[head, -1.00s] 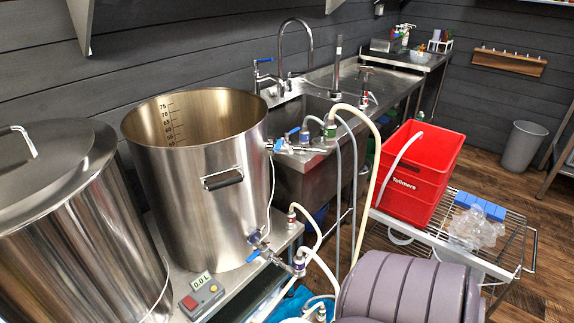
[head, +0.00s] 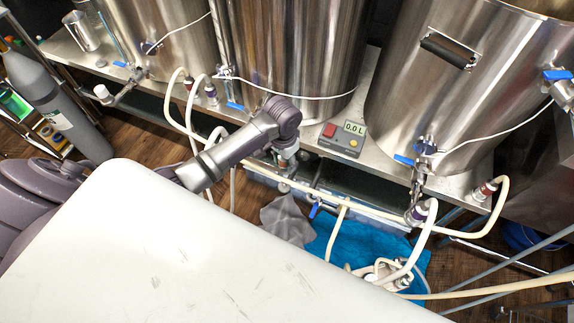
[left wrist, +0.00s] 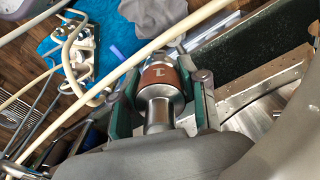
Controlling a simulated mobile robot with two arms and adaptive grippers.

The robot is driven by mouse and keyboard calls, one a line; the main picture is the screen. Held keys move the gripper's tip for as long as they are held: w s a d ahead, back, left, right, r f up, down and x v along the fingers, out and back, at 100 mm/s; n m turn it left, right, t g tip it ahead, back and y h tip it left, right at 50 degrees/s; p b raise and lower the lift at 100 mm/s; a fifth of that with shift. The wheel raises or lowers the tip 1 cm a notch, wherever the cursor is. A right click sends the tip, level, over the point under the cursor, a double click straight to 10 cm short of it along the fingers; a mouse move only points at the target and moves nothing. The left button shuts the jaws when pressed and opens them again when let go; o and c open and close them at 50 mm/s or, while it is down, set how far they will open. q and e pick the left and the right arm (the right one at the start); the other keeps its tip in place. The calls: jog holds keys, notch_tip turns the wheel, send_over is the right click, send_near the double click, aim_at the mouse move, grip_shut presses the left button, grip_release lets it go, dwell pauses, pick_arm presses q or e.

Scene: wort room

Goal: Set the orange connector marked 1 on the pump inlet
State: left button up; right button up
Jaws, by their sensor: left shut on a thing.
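My left gripper (left wrist: 161,100) is shut on the connector with an orange-brown band marked 1 (left wrist: 160,75). In the left wrist view its two green-lined fingers lie on either side of it, and the marking faces the camera. A metal fitting (head: 284,187) shows just below the fingers. My right gripper is not in view.
Steel kettles (head: 300,60) stand on the bench with valves and cream hoses (head: 400,215) in front. A control box (head: 342,138) reads 0.0 L. A blue cloth (head: 345,240) and a grey cloth (head: 287,220) lie below. A hose crosses close to the gripper.

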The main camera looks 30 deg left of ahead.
pick_arm(q)
jog(key=w+f+b, duration=0.1)
jog(key=f+b, duration=0.1)
jog(key=f, duration=0.2)
jog(key=w+a+f+m+b, duration=0.1)
jog(key=f+b, duration=0.2)
jog(key=f, duration=0.2)
jog(key=w+a+f+m+b, duration=0.1)
jog(key=f+b, duration=0.1)
jog(key=f, duration=0.3)
jog(key=shift+w+f, duration=0.15)
jog(key=shift+w, duration=0.1)
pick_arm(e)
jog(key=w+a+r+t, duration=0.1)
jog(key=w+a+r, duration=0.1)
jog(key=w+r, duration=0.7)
pick_arm(q)
notch_tip(320, 180, down, 3)
jog(key=b, duration=0.3)
jog(key=shift+f+b, duration=0.35)
jog(key=shift+f, duration=0.1)
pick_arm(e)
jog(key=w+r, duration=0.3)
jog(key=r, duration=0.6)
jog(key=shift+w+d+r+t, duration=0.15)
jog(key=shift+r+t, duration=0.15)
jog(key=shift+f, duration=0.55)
